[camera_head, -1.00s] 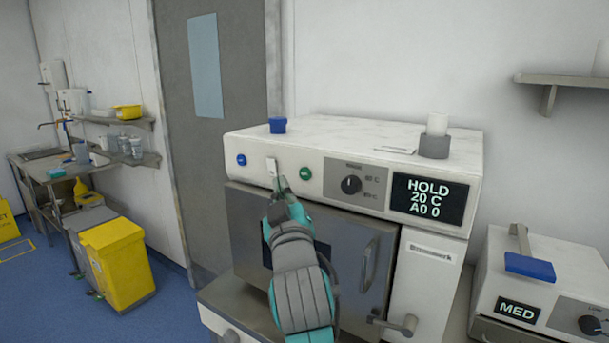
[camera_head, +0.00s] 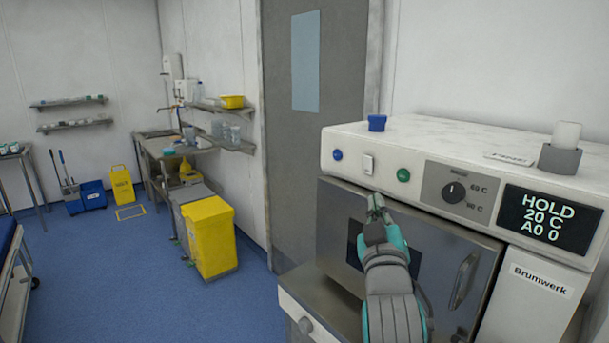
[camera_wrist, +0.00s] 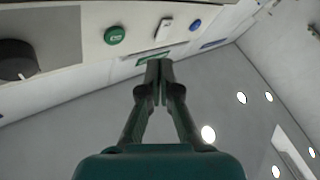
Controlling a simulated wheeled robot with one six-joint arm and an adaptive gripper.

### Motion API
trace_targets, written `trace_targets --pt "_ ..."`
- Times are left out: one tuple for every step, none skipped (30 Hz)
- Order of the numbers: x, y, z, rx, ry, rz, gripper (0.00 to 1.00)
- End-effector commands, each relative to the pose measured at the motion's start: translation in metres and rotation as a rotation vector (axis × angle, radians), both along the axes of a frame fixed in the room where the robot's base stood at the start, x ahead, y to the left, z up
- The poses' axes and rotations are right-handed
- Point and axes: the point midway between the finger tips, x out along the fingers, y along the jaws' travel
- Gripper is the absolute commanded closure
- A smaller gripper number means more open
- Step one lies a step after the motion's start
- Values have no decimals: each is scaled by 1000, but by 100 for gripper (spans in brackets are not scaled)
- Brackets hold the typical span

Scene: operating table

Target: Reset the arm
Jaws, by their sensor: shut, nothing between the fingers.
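My gripper (camera_head: 376,204) is shut and empty, in front of the upper part of the steel door of the white Brumwerk machine (camera_head: 340,152). It sits just below the machine's white rocker switch (camera_head: 368,164) and green button (camera_head: 403,175). In the wrist view my gripper (camera_wrist: 160,72) points up toward the panel, with its fingertips together below the white switch (camera_wrist: 163,29). The green button (camera_wrist: 114,35) is left of it there and the blue button (camera_wrist: 195,25) right. I cannot tell whether the fingertips touch the machine.
The machine's display (camera_head: 535,215) reads HOLD, 20 C, A0 0. A yellow bin (camera_head: 210,237) and a steel sink bench (camera_head: 150,160) stand to the left. A blue mop bucket (camera_head: 87,196) and a yellow floor sign (camera_head: 121,185) are farther back. Blue floor (camera_head: 100,270) lies open at left.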

Motion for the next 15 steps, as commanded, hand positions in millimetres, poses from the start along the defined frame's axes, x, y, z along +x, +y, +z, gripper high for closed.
trace_targets --pt "-3 0 -22 1 20 9 100" --pt "-6 0 -34 2 28 16 100" --pt "-10 0 -50 4 38 24 100" --pt "-14 1 -62 6 47 30 100" --pt "-18 1 -74 8 53 37 100" --pt "-23 1 -89 13 64 46 100" --pt "-27 1 -100 16 72 53 100" --pt "-32 1 -112 19 80 59 100" --pt "-38 1 -127 24 91 67 100" --pt "-44 1 -137 27 99 73 100" --pt "-49 0 -148 31 105 79 100" --pt "-57 0 -161 39 116 88 100" --pt "-63 0 -172 43 125 94 100" --pt "-69 0 -182 48 133 99 100" --pt "-77 0 -195 54 144 107 100"
